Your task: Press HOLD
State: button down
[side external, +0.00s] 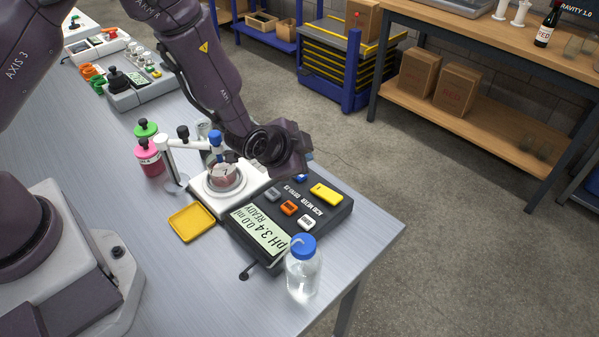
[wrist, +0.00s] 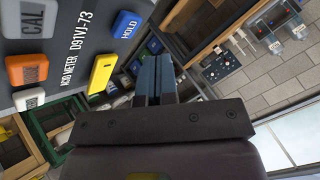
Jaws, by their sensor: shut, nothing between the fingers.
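The black acid meter (side external: 262,212) lies on the steel bench, its lit display reading pH 3.4, 0.0 ml and READY. Its blue HOLD button (wrist: 126,24) shows whole near the top of the wrist view, in the row with the grey CAL button (wrist: 35,18). In the side view the blue button (side external: 299,178) is partly hidden by my wrist. My gripper (wrist: 156,62) is shut and empty, its fingertips to the lower right of HOLD in the wrist view and apart from it. In the side view my gripper (side external: 308,156) is at the meter's far end, mostly hidden by the wrist.
A long yellow button (side external: 326,193) lies beside HOLD; an orange button (side external: 289,207) and a white one (side external: 306,220) are nearby. A blue-capped bottle (side external: 303,273) stands by the display. A beaker (side external: 224,177) on a white stirrer and a yellow tray (side external: 192,222) are alongside.

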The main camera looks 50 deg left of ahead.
jog(key=shift+f, duration=0.7)
jog(key=shift+f, duration=0.15)
dwell(1.5)
jog(key=shift+f, duration=0.4)
dwell(0.3)
jog(key=shift+s+a+f, duration=0.1)
jog(key=shift+a+f, duration=0.15)
jog(key=shift+f, duration=0.35)
dwell(0.4)
jog(key=shift+r, duration=0.15)
jog(key=shift+d+r, duration=0.2)
jog(key=shift+r, duration=0.8)
